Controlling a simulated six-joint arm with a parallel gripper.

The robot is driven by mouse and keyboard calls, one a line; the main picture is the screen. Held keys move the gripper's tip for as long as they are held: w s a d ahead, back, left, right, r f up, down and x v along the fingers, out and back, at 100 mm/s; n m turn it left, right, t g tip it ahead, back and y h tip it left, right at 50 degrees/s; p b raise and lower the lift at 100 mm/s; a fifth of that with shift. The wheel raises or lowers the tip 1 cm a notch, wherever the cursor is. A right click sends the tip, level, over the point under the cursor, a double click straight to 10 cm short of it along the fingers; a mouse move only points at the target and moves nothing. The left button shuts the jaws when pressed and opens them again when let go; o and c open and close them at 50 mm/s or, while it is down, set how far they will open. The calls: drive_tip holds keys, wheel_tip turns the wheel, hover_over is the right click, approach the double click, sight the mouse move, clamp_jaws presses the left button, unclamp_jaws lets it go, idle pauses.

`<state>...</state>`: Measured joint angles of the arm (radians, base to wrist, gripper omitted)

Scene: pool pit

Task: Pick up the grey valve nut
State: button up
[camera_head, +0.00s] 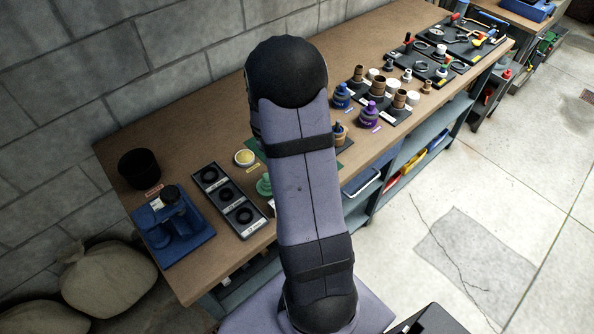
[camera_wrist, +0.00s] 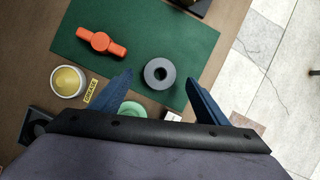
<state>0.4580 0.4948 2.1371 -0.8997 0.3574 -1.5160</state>
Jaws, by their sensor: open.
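The grey valve nut (camera_wrist: 149,82) is a thick round ring with a dark hole. It lies flat on the green mat (camera_wrist: 205,45) in the wrist view. My gripper (camera_wrist: 160,76) is open, with one blue finger to the left of the nut and one to the right. In the picture the nut sits between the fingertips, with a gap on each side. I cannot tell how far above it the tips are. In the head view my arm hides the nut and most of the mat.
An orange valve handle (camera_wrist: 100,42) lies on the mat, left of the nut. A grease tin (camera_wrist: 67,81) stands left of the mat. A black tray of rings (camera_head: 230,200) lies farther left.

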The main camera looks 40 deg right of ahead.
drive_tip(key=shift+x, duration=1.55)
drive_tip(key=c, duration=1.1)
wheel_tip(320, 180, up, 10)
drive_tip(key=p, duration=0.2)
drive_tip(key=shift+p, duration=0.35)
drive_tip(key=shift+w+d+r+m+g+p, duration=0.35)
drive_tip(key=shift+d+r+m+p, duration=0.45)
drive_tip(key=shift+d, duration=2.25)
drive_tip(key=shift+w+d+r+m+g+p, duration=0.35)
drive_tip(key=shift+d+m+p, duration=0.85)
drive_tip(key=shift+d, duration=1.85)
drive_tip(key=shift+w+d+r+m+g+p, duration=0.2)
drive_tip(key=shift+d+r+m+g+p, duration=0.6)
drive_tip(key=shift+d, duration=2.25)
